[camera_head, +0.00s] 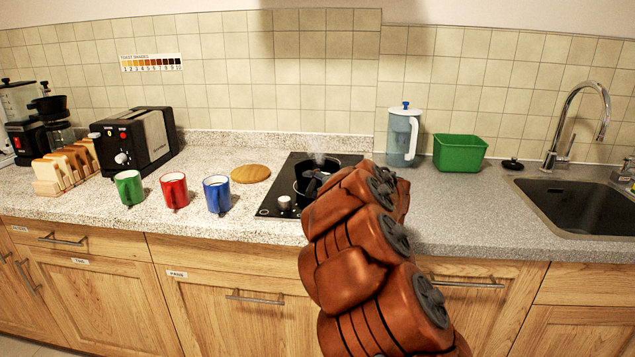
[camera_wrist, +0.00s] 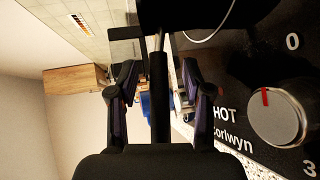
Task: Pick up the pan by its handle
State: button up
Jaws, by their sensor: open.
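The dark pan (camera_head: 302,187) sits on the black hob (camera_head: 271,207), with faint steam above it. My arm hides its right side in the head view. In the wrist view the dark pan body (camera_wrist: 205,14) fills the top edge, and a thin dark handle (camera_wrist: 159,95) runs down from it. My gripper (camera_wrist: 158,75) is open, with one finger on each side of the handle. Gaps show between the handle and both fingers, so I see no grip on it.
A hob knob (camera_wrist: 280,115) is close on the right in the wrist view. Blue (camera_head: 217,194), red (camera_head: 174,191) and green (camera_head: 130,188) mugs stand left of the hob. A jug (camera_head: 402,140) and green tub (camera_head: 459,153) stand behind my arm, and a sink (camera_head: 580,205) lies right.

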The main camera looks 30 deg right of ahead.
grip_shut()
dwell(0.7)
